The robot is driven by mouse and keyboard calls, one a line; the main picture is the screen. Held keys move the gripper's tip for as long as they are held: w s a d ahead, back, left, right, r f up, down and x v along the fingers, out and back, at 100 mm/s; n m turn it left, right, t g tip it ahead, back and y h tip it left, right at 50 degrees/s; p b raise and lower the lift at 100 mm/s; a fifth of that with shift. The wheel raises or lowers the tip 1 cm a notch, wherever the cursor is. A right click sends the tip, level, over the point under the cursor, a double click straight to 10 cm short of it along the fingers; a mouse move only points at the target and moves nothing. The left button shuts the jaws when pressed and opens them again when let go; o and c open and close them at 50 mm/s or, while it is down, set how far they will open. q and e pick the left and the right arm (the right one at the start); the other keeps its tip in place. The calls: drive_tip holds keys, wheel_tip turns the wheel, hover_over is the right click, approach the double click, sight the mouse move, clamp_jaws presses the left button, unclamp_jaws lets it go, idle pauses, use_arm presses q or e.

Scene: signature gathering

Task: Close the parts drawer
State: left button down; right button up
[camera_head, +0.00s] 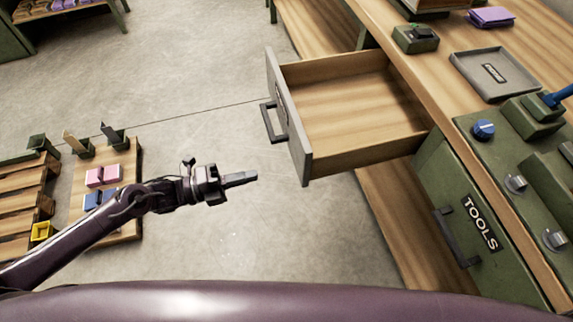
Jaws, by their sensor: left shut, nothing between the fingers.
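The parts drawer (350,105) is pulled out from the workbench and looks empty. Its wooden inside shows, and its grey front panel (288,115) faces left with a dark handle (270,121) on it. My left gripper (250,175) comes in from the left and is shut and empty. In the picture it is left of and a little below the drawer front, apart from it. My right gripper is not in view.
The wooden workbench (440,75) fills the right side, with a grey tray (495,73) and green control boxes on top. A green TOOLS cabinet (465,215) sits below. A wooden pallet (20,200) and board with small blocks lie left. Grey floor is clear between.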

sight(299, 165)
use_arm(q)
drive_tip(key=p+x, duration=0.1)
drive_tip(key=x, duration=0.8)
drive_tip(key=shift+w+d+p, duration=0.15)
drive_tip(key=shift+d+p, duration=0.1)
drive_tip(key=shift+p, duration=0.05)
drive_tip(key=shift+d+f, duration=0.1)
